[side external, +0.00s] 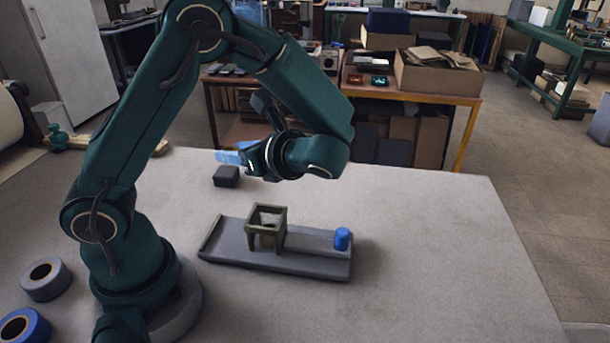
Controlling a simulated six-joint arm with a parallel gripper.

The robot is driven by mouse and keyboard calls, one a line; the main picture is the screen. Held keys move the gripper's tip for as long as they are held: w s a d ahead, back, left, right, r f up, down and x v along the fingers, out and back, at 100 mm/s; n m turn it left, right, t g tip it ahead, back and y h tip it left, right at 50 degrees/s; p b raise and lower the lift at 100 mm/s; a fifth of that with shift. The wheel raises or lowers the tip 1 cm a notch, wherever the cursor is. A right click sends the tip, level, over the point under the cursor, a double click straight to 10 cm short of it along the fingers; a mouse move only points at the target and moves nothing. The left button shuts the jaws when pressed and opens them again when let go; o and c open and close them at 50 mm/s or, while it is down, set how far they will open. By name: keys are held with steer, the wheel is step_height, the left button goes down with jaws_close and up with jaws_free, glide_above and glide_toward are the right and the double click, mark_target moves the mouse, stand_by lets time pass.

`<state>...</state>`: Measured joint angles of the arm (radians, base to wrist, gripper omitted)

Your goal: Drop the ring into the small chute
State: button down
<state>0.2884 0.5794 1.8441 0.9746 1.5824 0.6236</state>
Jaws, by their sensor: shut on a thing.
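My gripper (226,157), with pale blue fingers, points left above the far part of the table. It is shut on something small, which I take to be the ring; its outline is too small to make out. The small chute seems to be the olive open-sided frame (268,211) standing on a grey base (225,250) in the middle of the table. A tan patch shows low inside the frame. My gripper is higher than the frame and to its left, clear of it.
A blue cylinder (342,239) stands at the right end of the base. A dark block (226,177) lies on the table below my gripper. Grey (45,279) and blue (24,326) tape rolls lie at the left. The table's right side is clear.

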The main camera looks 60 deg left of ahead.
steer(key=d+r+m+t, duration=0.1)
steer(key=d+m+t, duration=0.45)
steer(key=d, duration=0.65)
steer(key=shift+n+h, duration=0.3)
steer(key=shift+n, duration=0.05)
steer(key=shift+s+d+f, duration=0.1)
steer(key=shift+s+f, duration=0.15)
steer(key=shift+f, duration=1.1)
steer(key=shift+s+f, duration=0.2)
steer(key=shift+f, duration=1.15)
steer(key=shift+c, duration=1.9)
jaws_free()
steer(key=shift+r, duration=3)
